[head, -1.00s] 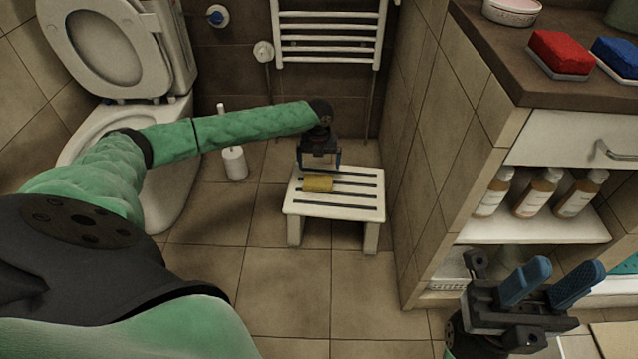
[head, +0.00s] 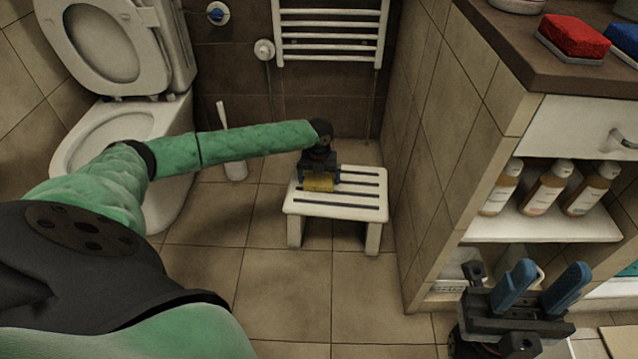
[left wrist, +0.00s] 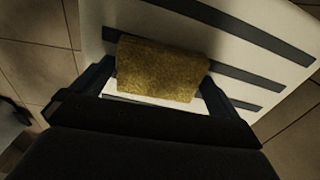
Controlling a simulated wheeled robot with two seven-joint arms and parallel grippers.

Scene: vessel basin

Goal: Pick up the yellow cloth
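The yellow cloth (head: 319,184) lies rolled or folded on the white slatted stool (head: 337,209). My left gripper (head: 319,178) is low over the stool, right at the cloth. In the left wrist view the cloth (left wrist: 161,68) lies between the two blue fingers of the left gripper (left wrist: 160,85). The fingers are spread, with one near each end of the cloth. Whether they touch the cloth or the stool, I cannot tell. My right gripper (head: 540,289) is at the lower right, its blue fingers apart and nothing between them.
The toilet (head: 115,130) stands at the left, with a toilet brush holder (head: 235,167) beside it. A towel radiator (head: 330,30) hangs behind the stool. The shelf cabinet (head: 545,222) holds several bottles at the right. The floor in front of the stool is clear.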

